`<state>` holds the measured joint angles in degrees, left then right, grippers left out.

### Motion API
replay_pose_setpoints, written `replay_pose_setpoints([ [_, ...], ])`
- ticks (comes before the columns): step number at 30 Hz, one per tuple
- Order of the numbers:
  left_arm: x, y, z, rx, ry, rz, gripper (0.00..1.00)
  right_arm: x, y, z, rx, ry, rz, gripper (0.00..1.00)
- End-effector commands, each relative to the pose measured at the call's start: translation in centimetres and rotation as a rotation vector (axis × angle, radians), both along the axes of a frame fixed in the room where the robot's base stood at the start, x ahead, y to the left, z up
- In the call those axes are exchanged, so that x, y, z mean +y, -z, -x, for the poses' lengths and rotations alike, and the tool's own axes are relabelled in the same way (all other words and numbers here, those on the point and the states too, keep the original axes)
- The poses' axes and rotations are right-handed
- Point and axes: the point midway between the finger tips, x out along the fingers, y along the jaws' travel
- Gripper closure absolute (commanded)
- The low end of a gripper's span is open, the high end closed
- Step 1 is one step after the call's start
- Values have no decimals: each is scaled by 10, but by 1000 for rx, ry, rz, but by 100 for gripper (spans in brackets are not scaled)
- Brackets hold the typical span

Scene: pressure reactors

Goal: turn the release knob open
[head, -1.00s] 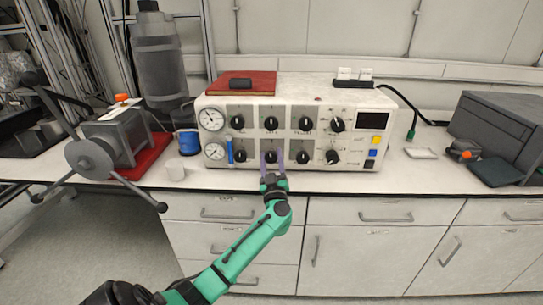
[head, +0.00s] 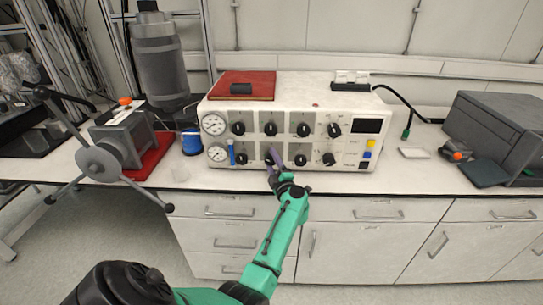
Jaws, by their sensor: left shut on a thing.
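A white control panel box (head: 294,97) stands on the bench with two rows of black knobs. My left gripper (head: 273,158), on the green arm, reaches the front of the panel. Its purple fingers are shut on the black knob (head: 268,159) in the lower row, second from the left, and look tilted. The fingers partly cover this knob, and the labels are too small to read, so I cannot confirm which knob is the release knob. My right gripper is not in view.
A grey wheeled device (head: 103,160) and blue spool (head: 191,143) stand further left. A dark grey box (head: 500,130) is at the right. Bare bench lies in front.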

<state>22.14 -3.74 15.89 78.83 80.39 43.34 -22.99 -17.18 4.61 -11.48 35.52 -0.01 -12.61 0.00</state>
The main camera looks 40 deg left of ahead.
Motion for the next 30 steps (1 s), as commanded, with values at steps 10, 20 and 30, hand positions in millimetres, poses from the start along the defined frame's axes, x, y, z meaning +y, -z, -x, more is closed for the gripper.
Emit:
replay_pose_setpoints([
  [10,-1,-4,0,-195,0,266,100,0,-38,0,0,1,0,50],
  [20,-1,-6,0,-383,-2,514,100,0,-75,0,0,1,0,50],
  [30,-1,-4,1,-536,-2,714,100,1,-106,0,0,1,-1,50],
])
